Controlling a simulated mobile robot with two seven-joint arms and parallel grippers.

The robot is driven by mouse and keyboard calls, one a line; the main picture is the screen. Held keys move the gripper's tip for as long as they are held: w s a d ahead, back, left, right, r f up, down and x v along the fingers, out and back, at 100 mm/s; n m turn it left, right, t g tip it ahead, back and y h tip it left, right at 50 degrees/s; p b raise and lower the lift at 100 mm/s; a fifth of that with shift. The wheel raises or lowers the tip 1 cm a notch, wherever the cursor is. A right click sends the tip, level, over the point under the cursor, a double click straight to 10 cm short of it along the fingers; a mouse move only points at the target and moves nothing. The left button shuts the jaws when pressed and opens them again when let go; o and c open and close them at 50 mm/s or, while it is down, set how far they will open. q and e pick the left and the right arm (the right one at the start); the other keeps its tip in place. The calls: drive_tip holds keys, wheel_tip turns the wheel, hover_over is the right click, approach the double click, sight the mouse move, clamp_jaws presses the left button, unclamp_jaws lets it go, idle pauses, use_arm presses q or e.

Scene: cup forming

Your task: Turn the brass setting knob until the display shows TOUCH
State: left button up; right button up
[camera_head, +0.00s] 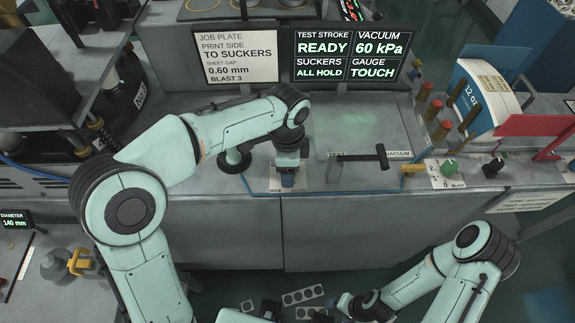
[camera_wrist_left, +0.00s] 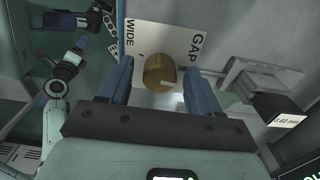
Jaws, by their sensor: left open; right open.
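The display (camera_head: 350,56) reads READY, 60 kPa, ALL HOLD and, under GAUGE, TOUCH. The brass knob (camera_wrist_left: 160,73) shows in the left wrist view on a white plate marked GAP and WIDE (camera_wrist_left: 190,40), with a small pale mark on its lower right. My left gripper (camera_wrist_left: 158,85) is open, one blue finger on either side of the knob, with visible space at both sides. In the head view my left gripper (camera_head: 288,180) points down at the panel and hides the knob. My right gripper (camera_head: 343,303) is open and empty, low in front of the bench.
A job plate sign (camera_head: 238,57) stands left of the display and gives sheet gap 0.60 mm. A black T-handle (camera_head: 362,158) lies right of my left gripper. A 0.60 mm block (camera_wrist_left: 285,110) is beside the knob.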

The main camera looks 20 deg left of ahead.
use_arm(q)
wheel_tip(320, 180, up, 13)
drive_tip(key=p, duration=0.2)
drive_tip(key=shift+r+p, duration=0.2)
drive_tip(key=shift+p, duration=0.1)
use_arm(e)
drive_tip(key=w+r, duration=0.2)
drive_tip(key=r, duration=0.1)
drive_tip(key=shift+w+r, duration=0.2)
drive_tip(key=shift+w, duration=0.05)
